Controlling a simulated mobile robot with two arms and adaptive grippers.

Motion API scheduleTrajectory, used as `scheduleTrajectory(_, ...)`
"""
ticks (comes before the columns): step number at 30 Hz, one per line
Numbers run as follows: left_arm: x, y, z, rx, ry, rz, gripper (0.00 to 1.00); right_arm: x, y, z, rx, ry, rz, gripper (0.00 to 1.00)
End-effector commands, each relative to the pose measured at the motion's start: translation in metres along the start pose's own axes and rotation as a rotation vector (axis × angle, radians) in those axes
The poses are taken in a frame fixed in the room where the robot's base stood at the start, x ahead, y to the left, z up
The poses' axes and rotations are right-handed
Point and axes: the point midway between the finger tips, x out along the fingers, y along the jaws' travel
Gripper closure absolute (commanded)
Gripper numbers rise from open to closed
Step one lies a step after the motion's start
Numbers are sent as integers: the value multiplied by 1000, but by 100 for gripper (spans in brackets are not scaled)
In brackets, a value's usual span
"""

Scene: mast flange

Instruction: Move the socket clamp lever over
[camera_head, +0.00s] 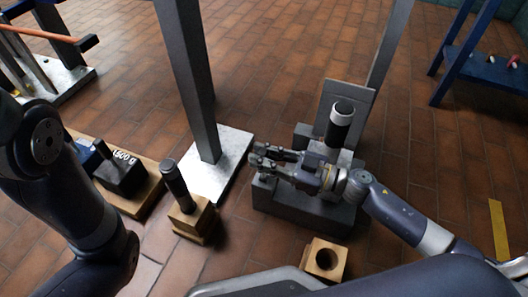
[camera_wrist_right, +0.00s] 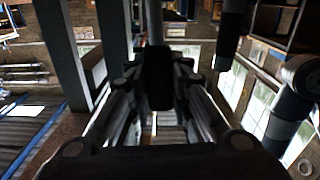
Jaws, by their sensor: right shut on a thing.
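The dark grey socket block (camera_head: 305,205) stands on the tiled floor right of centre, with a black cylinder (camera_head: 341,120) with a pale rim upright in it. My right gripper (camera_head: 264,157) reaches across the front of the block, its fingers pointing left. In the right wrist view a dark upright grip, which I take for the clamp lever (camera_wrist_right: 158,75), stands between the fingers of the right gripper (camera_wrist_right: 157,95). The gripper is shut on it. In the head view the fingers hide most of the lever. My left arm shows at the left, without its gripper.
A grey post (camera_head: 188,80) on a pale base plate (camera_head: 218,172) stands just left of the socket block. Further left are a wooden block with a black handle (camera_head: 190,212) and a 1,500 g weight (camera_head: 120,170). A holed wooden block (camera_head: 324,260) sits in front.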

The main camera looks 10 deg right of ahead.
Motion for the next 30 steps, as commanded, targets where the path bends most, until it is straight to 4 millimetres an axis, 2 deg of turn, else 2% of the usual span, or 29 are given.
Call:
scheduleTrajectory(8, 27, -6, 9, 0, 0, 0, 60, 0, -22, -2, -195, -1, 1, 100)
scheduleTrajectory(16, 43, -8, 14, 0, 4, 1, 60, 0, -48, 9, -449, -1, 0, 100)
scheduleTrajectory(30, 29, -10, 27, -3, -38, -9, 60, 0, -79, 36, -836, 0, -1, 100)
